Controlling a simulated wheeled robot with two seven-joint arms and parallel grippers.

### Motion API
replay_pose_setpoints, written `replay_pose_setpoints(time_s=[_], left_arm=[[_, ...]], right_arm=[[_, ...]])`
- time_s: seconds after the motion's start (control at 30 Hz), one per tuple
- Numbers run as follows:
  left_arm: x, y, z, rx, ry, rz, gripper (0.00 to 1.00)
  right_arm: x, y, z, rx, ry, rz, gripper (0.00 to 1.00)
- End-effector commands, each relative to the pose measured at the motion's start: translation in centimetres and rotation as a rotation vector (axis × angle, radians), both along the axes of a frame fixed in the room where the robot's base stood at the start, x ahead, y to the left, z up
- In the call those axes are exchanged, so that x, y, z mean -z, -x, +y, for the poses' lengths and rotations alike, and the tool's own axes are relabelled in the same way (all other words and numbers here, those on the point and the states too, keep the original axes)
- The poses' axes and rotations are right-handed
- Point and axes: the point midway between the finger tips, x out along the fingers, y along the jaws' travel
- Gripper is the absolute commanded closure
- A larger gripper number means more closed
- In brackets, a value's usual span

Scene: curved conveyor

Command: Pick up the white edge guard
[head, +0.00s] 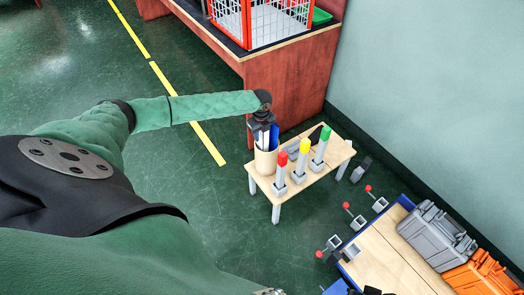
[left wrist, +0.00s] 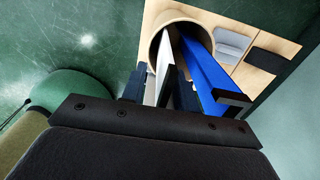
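The white edge guard (left wrist: 165,58) stands in a round tan holder (head: 265,161), beside a blue edge guard (left wrist: 212,75). In the head view, my left gripper (head: 264,127) is over the holder, pointing down. In the left wrist view, the left gripper's dark fingers (left wrist: 160,92) are on either side of the white guard, with the blue guard outside them on the right. The fingers look close to the white guard, but I cannot tell whether they grip it. The guard's lower end is hidden inside the holder.
The holder stands on a small wooden table (head: 330,168) with red (head: 281,169), yellow (head: 302,155) and green (head: 322,144) topped posts. A wooden bench (head: 380,260) with grey and orange cases is at lower right. Open green floor lies left.

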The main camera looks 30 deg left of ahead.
Motion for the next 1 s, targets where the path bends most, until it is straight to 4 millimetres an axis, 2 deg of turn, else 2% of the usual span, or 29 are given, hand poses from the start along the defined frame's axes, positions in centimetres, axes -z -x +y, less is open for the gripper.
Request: replay_pose_setpoints(time_s=[0.03,0.2,0.67,0.87,1.0], left_arm=[[0.0,0.0,0.0,0.000,0.000,0.000,0.70],[0.0,0.0,0.0,0.000,0.000,0.000,1.00],[-0.3,-0.1,0.0,-0.001,0.000,-0.001,1.00],[-2.7,-0.1,0.1,-0.001,-0.001,-0.004,1.00],[-5.9,-0.1,0.1,0.001,0.000,-0.004,1.00]], right_arm=[[0.0,0.0,0.0,0.000,0.000,0.000,1.00],[0.0,0.0,0.1,-0.001,-0.001,-0.002,1.00],[-0.1,-0.2,0.2,-0.001,-0.003,-0.007,1.00],[0.3,-0.5,0.5,-0.002,-0.013,-0.021,1.00],[0.9,-0.6,1.2,-0.009,-0.026,-0.032,1.00]])
